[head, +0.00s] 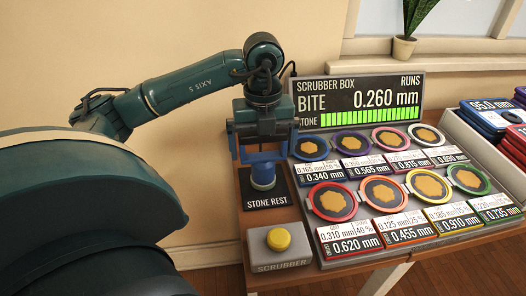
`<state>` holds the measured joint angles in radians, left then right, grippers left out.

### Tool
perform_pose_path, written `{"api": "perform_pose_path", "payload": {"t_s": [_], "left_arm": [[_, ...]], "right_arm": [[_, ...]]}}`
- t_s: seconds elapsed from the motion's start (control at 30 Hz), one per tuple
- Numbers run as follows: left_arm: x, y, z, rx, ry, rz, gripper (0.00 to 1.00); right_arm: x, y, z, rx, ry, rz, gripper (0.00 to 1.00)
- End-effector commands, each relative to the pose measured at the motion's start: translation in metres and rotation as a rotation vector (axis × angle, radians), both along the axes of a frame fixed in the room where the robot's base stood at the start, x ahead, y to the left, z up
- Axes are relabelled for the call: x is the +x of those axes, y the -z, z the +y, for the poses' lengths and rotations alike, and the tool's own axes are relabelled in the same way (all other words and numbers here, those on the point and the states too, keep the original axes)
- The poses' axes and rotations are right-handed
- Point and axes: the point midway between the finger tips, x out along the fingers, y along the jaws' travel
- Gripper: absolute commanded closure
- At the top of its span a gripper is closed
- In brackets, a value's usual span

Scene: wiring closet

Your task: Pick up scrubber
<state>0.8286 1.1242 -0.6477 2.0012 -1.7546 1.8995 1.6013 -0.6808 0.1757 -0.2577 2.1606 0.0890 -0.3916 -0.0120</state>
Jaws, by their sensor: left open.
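A blue round-bodied piece (263,178) stands on the black pad labelled STONE REST (266,202). My left gripper (259,158) points down directly over this piece, with its blue fingers apart on either side of the piece's top. The fingers hide part of the top, and I cannot tell whether they touch it. In front of the pad is a grey box labelled SCRUBBER (296,258) with a yellow dome (278,239) on top. My right gripper is not in view.
A display sign reading SCRUBBER BOX (359,99) stands at the back. Two rows of coloured round discs with labels fill a grey tray (302,197) to the right. Coloured cases (489,118) sit in another tray at far right. A potted plant (404,47) stands on the sill.

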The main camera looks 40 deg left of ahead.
Motion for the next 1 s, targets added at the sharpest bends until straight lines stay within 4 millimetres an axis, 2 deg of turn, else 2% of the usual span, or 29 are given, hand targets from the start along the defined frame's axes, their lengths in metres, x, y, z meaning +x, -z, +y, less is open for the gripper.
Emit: {"api": "perform_pose_path", "payload": {"t_s": [0.1,0.33,0.73,1.0], "left_arm": [[-0.0004,0.01,0.0,0.0,0.001,0.0,0.0],[-0.0001,0.0111,-0.0001,0.0,0.001,-0.001,0.0],[0.0,0.0108,-0.0001,0.0,0.0,-0.001,0.32],[0.0007,0.0065,-0.0003,-0.001,0.0,-0.004,0.32]], "right_arm": [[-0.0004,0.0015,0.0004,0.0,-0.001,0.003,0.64],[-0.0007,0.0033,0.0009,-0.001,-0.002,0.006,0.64],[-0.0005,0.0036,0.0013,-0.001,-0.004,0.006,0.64],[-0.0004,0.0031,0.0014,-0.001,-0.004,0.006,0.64]]}}
